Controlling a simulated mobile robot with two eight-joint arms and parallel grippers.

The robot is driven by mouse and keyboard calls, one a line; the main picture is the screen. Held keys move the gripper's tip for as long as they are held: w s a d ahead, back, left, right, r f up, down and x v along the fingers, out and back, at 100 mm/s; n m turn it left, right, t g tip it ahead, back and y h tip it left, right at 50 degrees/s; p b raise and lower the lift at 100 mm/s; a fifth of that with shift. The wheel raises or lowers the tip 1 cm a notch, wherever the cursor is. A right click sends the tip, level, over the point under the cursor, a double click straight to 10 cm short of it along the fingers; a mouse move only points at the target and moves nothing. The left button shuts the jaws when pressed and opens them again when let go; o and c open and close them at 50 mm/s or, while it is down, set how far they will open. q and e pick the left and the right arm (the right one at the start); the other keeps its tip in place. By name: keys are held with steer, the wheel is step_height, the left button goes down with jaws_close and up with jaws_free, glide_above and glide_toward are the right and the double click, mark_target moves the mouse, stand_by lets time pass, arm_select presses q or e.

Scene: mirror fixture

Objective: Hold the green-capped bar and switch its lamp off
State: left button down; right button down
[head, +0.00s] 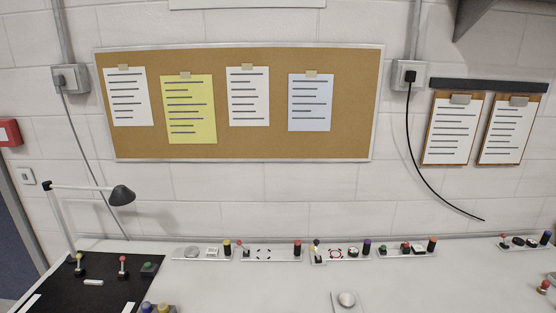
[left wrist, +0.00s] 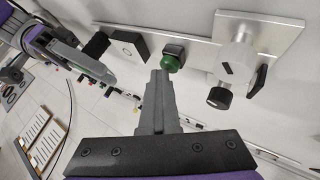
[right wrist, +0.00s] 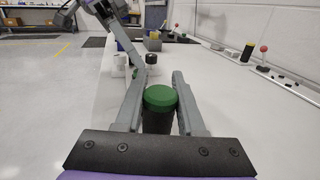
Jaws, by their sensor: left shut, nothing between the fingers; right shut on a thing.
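The green-capped bar (right wrist: 160,105) stands upright between the fingers of my right gripper (right wrist: 162,82), which is shut on it; its body is black below the green cap. In the left wrist view my right gripper's fingers are at the left, by the bar's black part (left wrist: 96,44). My left gripper (left wrist: 161,76) is shut and empty. The head view shows neither gripper.
In the head view, several small fixtures line the bench's back edge, with a desk lamp (head: 121,195) at left. The bench front is mostly clear.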

arm_select(q)
steer(key=shift+r, duration=3.2)
arm_select(e)
steer(key=shift+c, duration=2.2)
jaws_free()
